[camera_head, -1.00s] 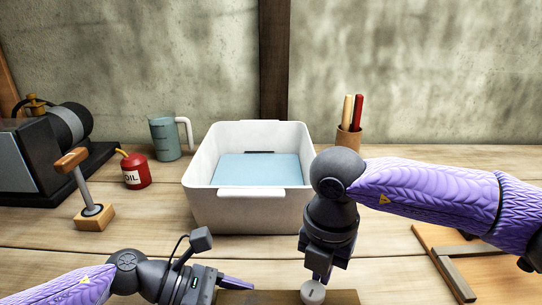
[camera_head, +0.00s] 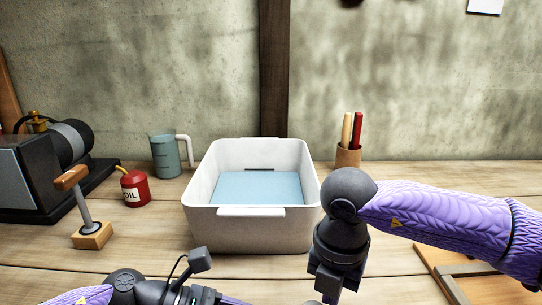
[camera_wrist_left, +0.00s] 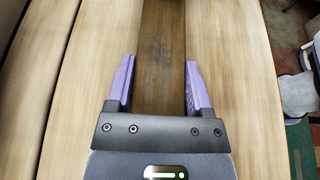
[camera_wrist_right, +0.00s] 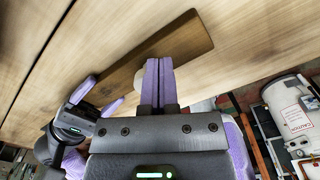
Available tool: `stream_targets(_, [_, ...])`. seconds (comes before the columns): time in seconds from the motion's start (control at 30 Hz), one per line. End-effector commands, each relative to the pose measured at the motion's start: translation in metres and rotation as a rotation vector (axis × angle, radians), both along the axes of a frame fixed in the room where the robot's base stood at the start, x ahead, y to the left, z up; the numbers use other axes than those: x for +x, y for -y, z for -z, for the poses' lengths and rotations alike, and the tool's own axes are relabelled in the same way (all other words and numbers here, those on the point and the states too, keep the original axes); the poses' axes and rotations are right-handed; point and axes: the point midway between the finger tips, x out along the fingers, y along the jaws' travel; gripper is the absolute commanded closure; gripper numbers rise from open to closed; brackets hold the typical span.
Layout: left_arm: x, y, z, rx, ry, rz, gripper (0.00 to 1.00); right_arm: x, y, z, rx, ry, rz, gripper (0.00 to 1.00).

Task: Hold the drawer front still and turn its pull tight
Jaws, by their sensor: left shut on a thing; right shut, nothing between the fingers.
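The drawer front is a dark brown board (camera_wrist_left: 160,45) lying on the bench, seen in the left wrist view. It also shows in the right wrist view (camera_wrist_right: 185,40). My left gripper (camera_wrist_left: 160,82) is shut on it, one finger along each long edge; its fingers also show in the right wrist view (camera_wrist_right: 97,98). The pull is a pale round knob (camera_wrist_right: 139,76) on the board, mostly hidden behind my right fingers. My right gripper (camera_wrist_right: 158,62) is shut and empty, its fingertips beside or over the knob; contact cannot be told.
A white bin (camera_head: 250,228) with a blue bottom stands mid-bench. To its left are a mug (camera_head: 165,156), a red oil can (camera_head: 135,189), a wood-handled tool on a block (camera_head: 92,236) and a dark machine (camera_head: 35,175). A pen cup (camera_head: 348,156) stands behind; a wooden frame (camera_head: 450,285) lies right.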

Motion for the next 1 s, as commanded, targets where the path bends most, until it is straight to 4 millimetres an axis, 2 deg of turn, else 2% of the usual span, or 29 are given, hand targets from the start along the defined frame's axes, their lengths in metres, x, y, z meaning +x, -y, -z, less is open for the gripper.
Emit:
stream_targets(0.3, [-0.001,0.000,0.000,0.000,-0.001,0.004,1.00,0.000,0.000,-0.049,0.001,0.006,0.000,1.00])
stream_targets(0.4, [-0.001,0.001,0.000,0.000,-0.001,0.005,1.00,0.000,0.000,-0.058,0.001,0.005,0.000,1.00])
stream_targets(0.67, [-0.001,0.001,0.000,0.000,0.000,0.006,1.00,0.000,0.000,-0.060,0.000,0.004,0.000,1.00])
stream_targets(0.8, [-0.001,0.001,0.000,0.000,0.000,0.006,1.00,0.009,-0.021,-0.068,0.002,0.007,-0.003,1.00])
stream_targets(0.87, [-0.001,0.001,0.000,0.000,0.000,0.006,1.00,0.010,-0.025,-0.069,0.001,0.006,-0.001,1.00])
stream_targets(1.0, [-0.001,0.001,0.000,0.000,0.000,0.006,1.00,0.011,-0.024,-0.055,-0.001,0.004,0.001,1.00])
